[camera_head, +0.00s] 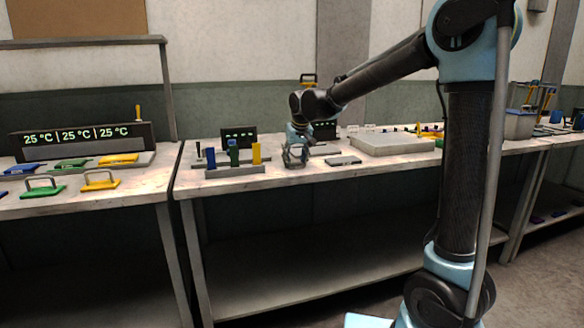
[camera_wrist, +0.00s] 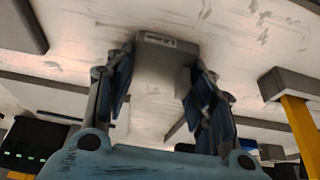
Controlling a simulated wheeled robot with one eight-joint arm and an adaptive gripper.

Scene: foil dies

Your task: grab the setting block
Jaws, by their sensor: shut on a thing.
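The setting block, which I take to be the grey block (camera_wrist: 160,72) with a small dark marking on its end, sits between my fingers in the wrist view. My gripper (camera_wrist: 158,85) is shut on it, one blue-and-grey finger on each side. In the head view my gripper (camera_head: 295,157) is low over the front of the middle table, just right of the rack with coloured posts. I cannot tell whether the block touches the table.
The rack (camera_head: 235,172) with blue, green and yellow posts stands close on the left. A flat grey plate (camera_head: 343,160) lies to the right, with a large pale tray (camera_head: 393,145) beyond. Dark displays (camera_head: 239,137) stand behind. The left table (camera_head: 140,187) holds coloured handled pieces.

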